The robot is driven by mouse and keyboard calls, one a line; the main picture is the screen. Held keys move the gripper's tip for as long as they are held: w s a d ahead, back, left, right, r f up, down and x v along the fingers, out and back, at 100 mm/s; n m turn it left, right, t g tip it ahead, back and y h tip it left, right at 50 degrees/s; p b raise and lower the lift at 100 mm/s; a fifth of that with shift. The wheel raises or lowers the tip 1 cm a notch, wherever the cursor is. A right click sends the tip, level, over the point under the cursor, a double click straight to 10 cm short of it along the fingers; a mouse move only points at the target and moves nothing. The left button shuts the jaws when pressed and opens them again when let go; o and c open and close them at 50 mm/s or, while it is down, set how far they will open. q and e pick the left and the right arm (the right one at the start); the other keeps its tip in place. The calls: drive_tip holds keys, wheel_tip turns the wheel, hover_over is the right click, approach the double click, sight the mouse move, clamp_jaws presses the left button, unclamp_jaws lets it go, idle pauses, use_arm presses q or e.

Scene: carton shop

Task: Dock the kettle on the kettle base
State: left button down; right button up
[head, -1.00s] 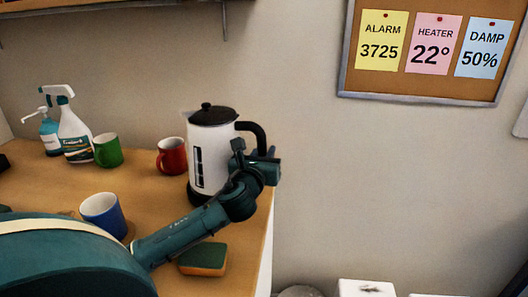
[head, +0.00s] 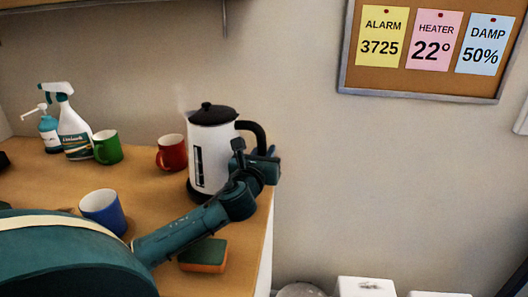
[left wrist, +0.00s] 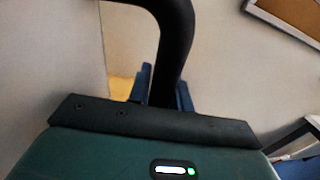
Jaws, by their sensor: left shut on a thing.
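The white kettle (head: 210,155) with a black lid and black handle stands upright at the counter's right end. Its dark bottom is low at the counter; whether that is the kettle base (head: 196,194) or part of the kettle, I cannot tell. My left gripper (head: 266,158) is at the kettle's right side, shut on the black handle. The left wrist view shows the handle (left wrist: 174,50) between the blue fingers (left wrist: 164,92). My right gripper is not in view.
A red mug (head: 171,152) stands just left of the kettle. A blue mug (head: 103,212), green mug (head: 108,148), spray bottle (head: 73,132) and pump bottle (head: 49,133) stand further left. A sponge (head: 204,255) lies in front, near the counter's (head: 150,190) right edge.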

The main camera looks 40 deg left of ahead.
use_arm(q)
drive_tip(key=c, duration=1.5)
unclamp_jaws()
drive_tip(key=shift+c, duration=0.2)
drive_tip(key=p+v, duration=0.2)
drive_tip(key=v, duration=0.9)
drive_tip(key=shift+f, duration=0.25)
drive_tip(key=shift+d, duration=0.1)
